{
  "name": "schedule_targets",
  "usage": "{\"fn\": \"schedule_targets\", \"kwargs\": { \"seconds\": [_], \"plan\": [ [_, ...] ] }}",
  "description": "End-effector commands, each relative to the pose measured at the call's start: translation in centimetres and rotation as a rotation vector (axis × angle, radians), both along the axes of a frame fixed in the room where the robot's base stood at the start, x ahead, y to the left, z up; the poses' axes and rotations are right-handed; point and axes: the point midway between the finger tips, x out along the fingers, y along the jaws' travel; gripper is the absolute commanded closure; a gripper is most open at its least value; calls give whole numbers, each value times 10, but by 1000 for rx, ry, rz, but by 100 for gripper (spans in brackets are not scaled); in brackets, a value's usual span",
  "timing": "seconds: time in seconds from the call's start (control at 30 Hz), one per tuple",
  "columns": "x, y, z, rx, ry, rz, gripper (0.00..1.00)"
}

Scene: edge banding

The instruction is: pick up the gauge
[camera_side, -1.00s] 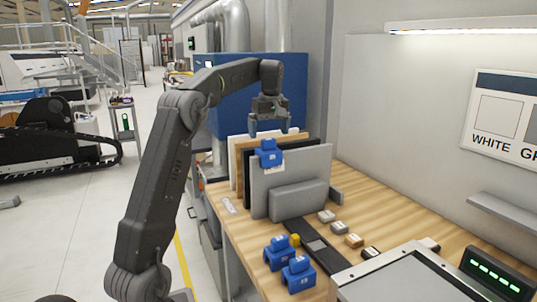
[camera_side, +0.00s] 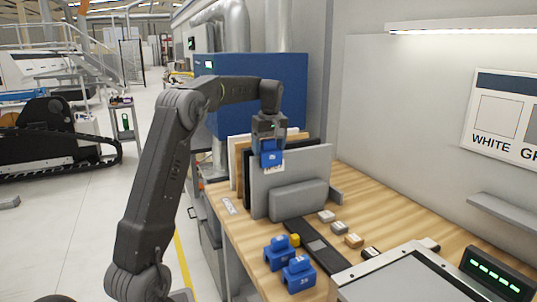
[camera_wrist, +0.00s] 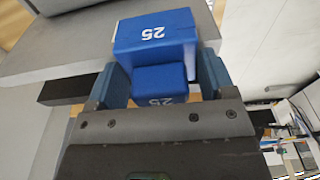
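The gauge, a blue block marked 25 (camera_side: 271,156), sits astride the top edge of the upright grey panel (camera_side: 315,165). In the wrist view the gauge (camera_wrist: 155,42) shows its wide body and a narrower raised part. My gripper (camera_side: 269,143) is directly above and around that raised part, pointing down. In the wrist view the two fingers of my gripper (camera_wrist: 160,75) stand on either side of it, open, with a small gap visible on the right. Whether the left finger touches is unclear.
Two more blue gauges (camera_side: 279,253) (camera_side: 298,274) stand on the wooden bench (camera_side: 245,232) in front, near a small yellow block (camera_side: 295,239). Several panels stand upright behind the grey one. Small sample blocks (camera_side: 339,228) lie to the right of a dark strip (camera_side: 322,250).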

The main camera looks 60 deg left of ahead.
Motion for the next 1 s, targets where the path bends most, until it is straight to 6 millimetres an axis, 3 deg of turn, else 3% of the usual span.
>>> {"fn": "schedule_targets", "kwargs": {
  "seconds": [0.33,0.67,0.93,1.0],
  "plan": [
    [0,0,1,1,-1,0,57],
    [0,0,8,1,-2,0,57],
    [-1,1,45,2,-4,0,57],
    [-17,7,53,1,-3,5,57]
  ]
}}
